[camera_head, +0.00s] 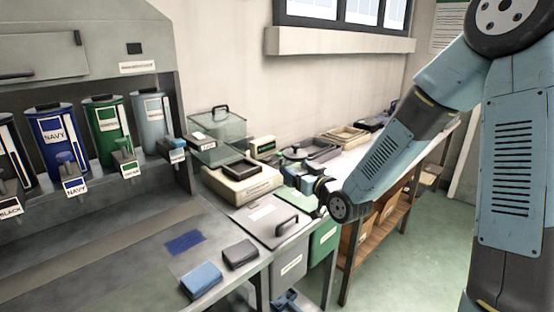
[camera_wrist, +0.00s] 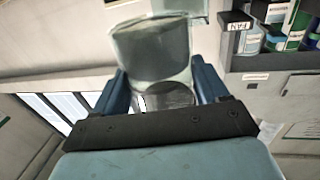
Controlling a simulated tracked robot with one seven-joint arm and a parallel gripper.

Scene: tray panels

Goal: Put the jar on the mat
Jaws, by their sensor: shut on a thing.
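My gripper (camera_wrist: 165,92) is shut on a grey, see-through jar (camera_wrist: 152,50), which stands out between its two blue fingers in the wrist view. In the head view my gripper (camera_head: 303,174) is at the middle right, above the far end of the counter and beyond the lidded hatch. I cannot clearly make out the jar there. A flat dark blue mat (camera_head: 185,242) lies bare on the counter at the lower left of my gripper, well apart from it.
A blue block (camera_head: 201,280) and a dark grey block (camera_head: 240,253) lie near the mat. A hatch lid with a handle (camera_head: 270,223) is between mat and gripper. A scale-like box (camera_head: 240,184) and clear bin (camera_head: 217,132) stand behind. Dispensers (camera_head: 103,133) line the left.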

